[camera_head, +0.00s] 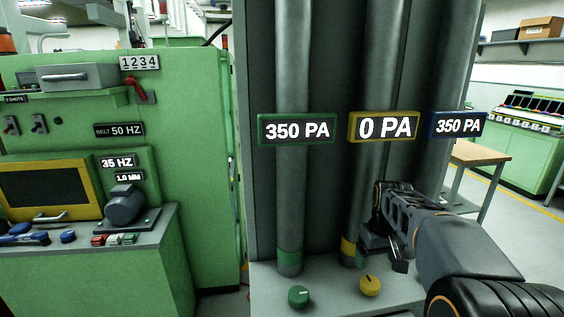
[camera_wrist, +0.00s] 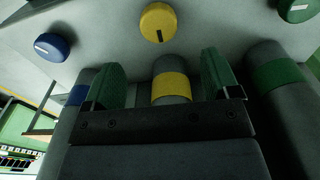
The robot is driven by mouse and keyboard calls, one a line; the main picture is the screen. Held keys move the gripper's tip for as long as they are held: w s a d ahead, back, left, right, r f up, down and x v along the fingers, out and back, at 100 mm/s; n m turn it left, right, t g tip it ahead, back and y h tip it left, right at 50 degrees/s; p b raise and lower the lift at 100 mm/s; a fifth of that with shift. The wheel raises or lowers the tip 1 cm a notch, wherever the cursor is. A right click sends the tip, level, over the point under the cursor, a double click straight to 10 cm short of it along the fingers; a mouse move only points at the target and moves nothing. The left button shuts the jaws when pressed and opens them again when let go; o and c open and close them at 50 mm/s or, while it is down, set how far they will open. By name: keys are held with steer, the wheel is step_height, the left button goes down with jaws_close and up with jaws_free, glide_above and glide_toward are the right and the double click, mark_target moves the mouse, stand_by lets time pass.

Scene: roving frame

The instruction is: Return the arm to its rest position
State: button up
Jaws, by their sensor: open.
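My gripper (camera_head: 384,252) is in front of the middle pipe in the head view, with my arm reaching in from the lower right. In the wrist view my gripper (camera_wrist: 160,66) has its two green-padded fingers spread apart, with nothing held between them. The yellow-banded pipe (camera_wrist: 170,88) shows behind the gap between them. The yellow knob (camera_head: 370,285) sits on the grey ledge below; it also shows in the wrist view (camera_wrist: 158,22), beyond the fingertips and apart from them.
A green knob (camera_head: 299,297) sits left of the yellow one; a blue knob (camera_wrist: 53,47) shows in the wrist view. Displays read 350 PA (camera_head: 297,130), 0 PA (camera_head: 384,127) and 350 PA (camera_head: 458,125). A green machine (camera_head: 190,130) stands left; a table (camera_head: 480,153) stands right.

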steer(key=s+a+f+t, duration=0.1)
steer(key=s+a+f, duration=0.1)
steer(key=s+a, duration=0.2)
steer(key=s+a+f+m+t, duration=0.1)
steer(key=s+a, duration=0.4)
steer(key=s, duration=0.6)
steer(key=shift+f+t, duration=0.35)
steer(key=shift+t, duration=0.25)
steer(key=shift+s, duration=0.1)
